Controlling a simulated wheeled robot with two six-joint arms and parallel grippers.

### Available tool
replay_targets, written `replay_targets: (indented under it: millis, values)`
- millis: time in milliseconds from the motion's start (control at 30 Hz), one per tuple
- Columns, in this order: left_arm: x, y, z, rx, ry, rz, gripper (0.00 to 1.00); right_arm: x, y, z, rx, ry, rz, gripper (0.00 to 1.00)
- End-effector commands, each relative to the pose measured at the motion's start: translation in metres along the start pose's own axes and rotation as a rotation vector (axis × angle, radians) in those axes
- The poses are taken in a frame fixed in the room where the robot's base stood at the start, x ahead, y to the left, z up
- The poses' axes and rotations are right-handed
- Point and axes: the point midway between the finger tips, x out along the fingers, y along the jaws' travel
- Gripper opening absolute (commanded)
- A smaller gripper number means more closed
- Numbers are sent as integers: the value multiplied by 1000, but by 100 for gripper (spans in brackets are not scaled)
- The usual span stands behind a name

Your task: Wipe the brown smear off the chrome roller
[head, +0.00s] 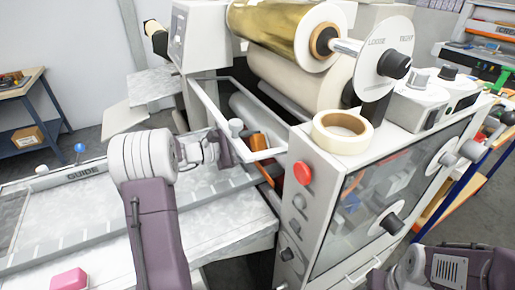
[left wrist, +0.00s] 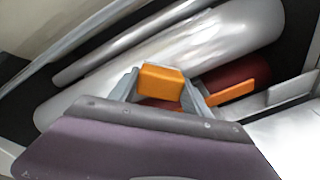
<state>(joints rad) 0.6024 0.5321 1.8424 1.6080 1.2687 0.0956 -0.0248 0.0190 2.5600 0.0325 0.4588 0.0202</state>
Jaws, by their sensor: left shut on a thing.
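My left gripper (head: 232,150) reaches into the front opening of the laminating machine. In the left wrist view its fingers (left wrist: 162,88) are shut on an orange block (left wrist: 160,82). The block is at the lower side of the bright chrome roller (left wrist: 215,48); I cannot tell whether it touches. In the head view the roller (head: 246,107) shows only partly, behind the frame bar and a white knob. No distinct brown smear can be made out on the visible chrome. A dark red surface (left wrist: 222,76) lies below the roller. My right gripper is out of view.
A white frame bar (head: 208,108) crosses the opening. A red button (head: 302,173) and tape roll (head: 342,132) are on the side housing to the right. A gold film roll (head: 275,30) hangs above. The feed table (head: 95,215) is mostly clear; a pink block (head: 69,279) lies in front.

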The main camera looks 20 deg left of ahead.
Motion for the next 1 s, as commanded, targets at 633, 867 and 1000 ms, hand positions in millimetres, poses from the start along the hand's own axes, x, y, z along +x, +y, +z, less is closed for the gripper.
replay_targets:
  millis: [633,867,1000]
  values:
    - [-2,-16,13,1,1,1,23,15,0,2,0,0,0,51]
    - [-3,-21,20,0,1,1,23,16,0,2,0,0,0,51]
    - [-2,-27,23,1,0,0,23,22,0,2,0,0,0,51]
